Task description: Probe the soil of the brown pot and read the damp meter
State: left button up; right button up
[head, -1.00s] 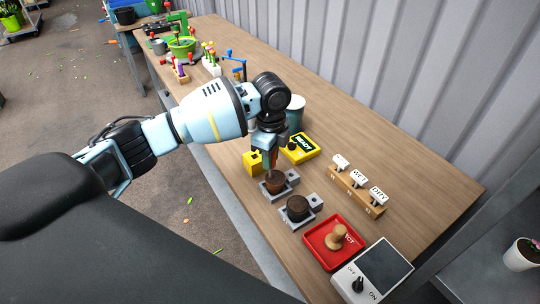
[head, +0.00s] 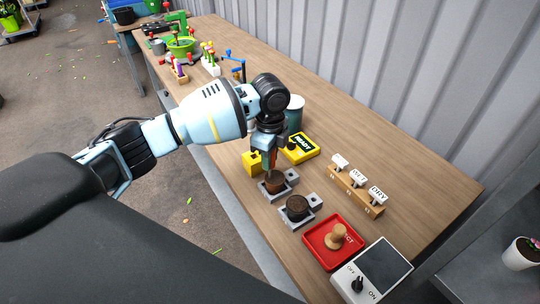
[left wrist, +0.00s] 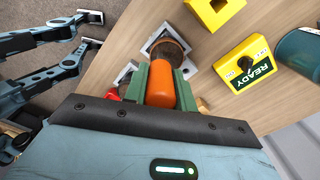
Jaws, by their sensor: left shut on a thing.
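My left gripper (head: 269,149) is shut on an orange-handled probe (left wrist: 161,86), held between its green fingers. The probe points down over a brown pot (head: 275,183) in a grey holder; the pot also shows beyond the handle in the left wrist view (left wrist: 168,51). I cannot tell how deep the tip is in the soil. A yellow meter (head: 304,153) just beyond has a dark screen reading READY and a dark knob; it also shows in the left wrist view (left wrist: 244,61).
A second dark pot (head: 297,207) stands close by in its grey holder. A yellow block (head: 252,164) is beside the gripper. Nearer are a red tray (head: 322,251) with a wooden stamp and an OFF/ON box (head: 384,266). A wooden rack (head: 345,190) holds white tags.

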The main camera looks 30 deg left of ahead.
pick_arm(q)
jog(key=shift+f, duration=0.45)
pick_arm(e)
jog(key=shift+f, duration=0.1)
dwell(0.5)
pick_arm(q)
jog(key=shift+f, duration=0.15)
pick_arm(e)
jog(key=shift+r, duration=0.2)
dwell(1.4)
jog(key=shift+w, duration=0.15)
pick_arm(q)
jog(key=shift+r+p, duration=0.55)
jog(key=shift+r, duration=3.05)
pick_arm(e)
jog(key=shift+w+r+t, duration=0.3)
jog(key=shift+w+r, duration=0.5)
jog(key=shift+r, duration=0.2)
pick_arm(q)
jog(key=shift+s, duration=0.1)
